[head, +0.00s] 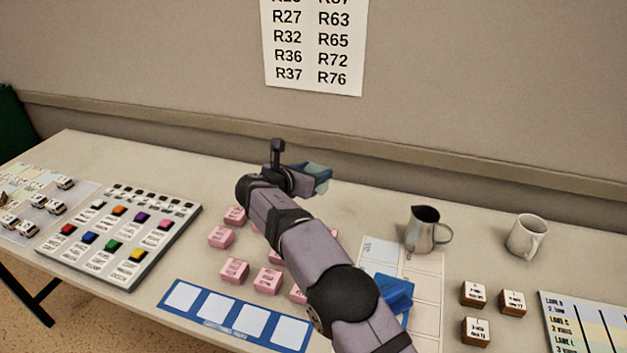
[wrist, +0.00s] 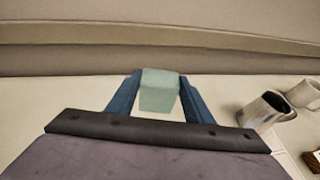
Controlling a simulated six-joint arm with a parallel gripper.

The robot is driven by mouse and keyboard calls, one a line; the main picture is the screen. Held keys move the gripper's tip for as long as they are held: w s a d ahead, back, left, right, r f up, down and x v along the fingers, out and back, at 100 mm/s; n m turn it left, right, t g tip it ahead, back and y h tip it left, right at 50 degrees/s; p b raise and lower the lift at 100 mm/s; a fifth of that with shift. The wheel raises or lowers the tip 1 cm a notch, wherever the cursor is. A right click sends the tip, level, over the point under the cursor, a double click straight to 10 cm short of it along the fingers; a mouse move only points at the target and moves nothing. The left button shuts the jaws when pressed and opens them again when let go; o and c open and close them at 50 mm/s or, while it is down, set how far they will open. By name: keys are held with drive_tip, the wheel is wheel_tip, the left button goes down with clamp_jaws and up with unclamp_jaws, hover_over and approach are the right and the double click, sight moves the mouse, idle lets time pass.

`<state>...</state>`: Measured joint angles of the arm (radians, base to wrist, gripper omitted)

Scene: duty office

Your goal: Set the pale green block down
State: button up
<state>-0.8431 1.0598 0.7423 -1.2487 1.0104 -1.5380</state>
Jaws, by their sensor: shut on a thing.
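The pale green block (wrist: 159,92) is between the two blue fingers of my gripper (wrist: 158,95) in the wrist view. My gripper is shut on it. In the head view the block (head: 317,170) shows only in part at my gripper (head: 318,179), near the back of the table, above the pink blocks. The block appears to be held above the table (head: 385,205); its exact height is hard to tell. The arm hides part of the table below.
Several pink blocks (head: 221,237) lie left of and under my arm. A blue strip with white squares (head: 236,314) lies in front. A metal jug (head: 425,231), white mug (head: 526,236) and brown blocks (head: 476,330) stand right. A board with coloured pieces (head: 120,236) lies left.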

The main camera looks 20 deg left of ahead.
drive_tip(key=shift+w+d+r, duration=0.2)
drive_tip(key=shift+d+r, duration=0.05)
drive_tip(key=shift+d, duration=0.05)
drive_tip(key=w+d+r+m+h+p, duration=0.1)
drive_tip(key=w+d+r, duration=0.15)
drive_tip(key=d, duration=0.45)
drive_tip(key=w+d+r, duration=0.1)
drive_tip(key=d+r, duration=0.3)
drive_tip(key=d, duration=0.3)
drive_tip(key=w+d+r+m+h+p, duration=0.1)
drive_tip(key=w+d+r, duration=0.1)
drive_tip(key=d+r, duration=0.35)
drive_tip(key=shift+s+a+f+n+y+b, duration=0.2)
drive_tip(key=shift+a+f+n+y, duration=0.7)
drive_tip(key=shift+f, duration=2.75)
drive_tip(key=shift+s+a+f+n+y+b, duration=0.1)
drive_tip(key=shift+s+a+f+n+y, duration=0.55)
drive_tip(key=shift+f, duration=2.95)
drive_tip(key=shift+s+a+f+n+y+b, duration=0.1)
drive_tip(key=shift+a+f+n+y, duration=0.95)
drive_tip(key=shift+f, duration=2.6)
drive_tip(key=shift+a+f+m, duration=0.25)
drive_tip(key=shift+m, duration=0.15)
drive_tip(key=o, duration=1.4)
drive_tip(key=shift+c, duration=0.2)
